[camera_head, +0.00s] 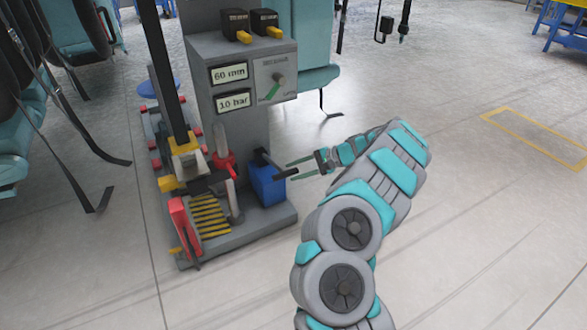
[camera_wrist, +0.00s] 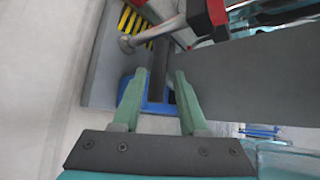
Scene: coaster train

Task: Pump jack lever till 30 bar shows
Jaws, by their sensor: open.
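The blue jack pump (camera_head: 267,186) stands on the grey base of the test stand, and its blue body also shows in the wrist view (camera_wrist: 155,107). Its black lever (camera_head: 286,173) sticks out to the right toward my gripper (camera_head: 292,170). In the wrist view the dark lever (camera_wrist: 160,70) lies between the two green fingertips of my gripper (camera_wrist: 158,76), with gaps on both sides. My gripper is open. The lower display (camera_head: 233,101) reads 10 bar. The upper display (camera_head: 229,73) reads 60 mm.
A control box with a dial (camera_head: 277,80) and two black-and-yellow blocks on top is mounted on the grey column. A red clamp (camera_head: 186,225) and yellow-black striped plate (camera_head: 209,214) are left of the pump. Teal seats stand at the left.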

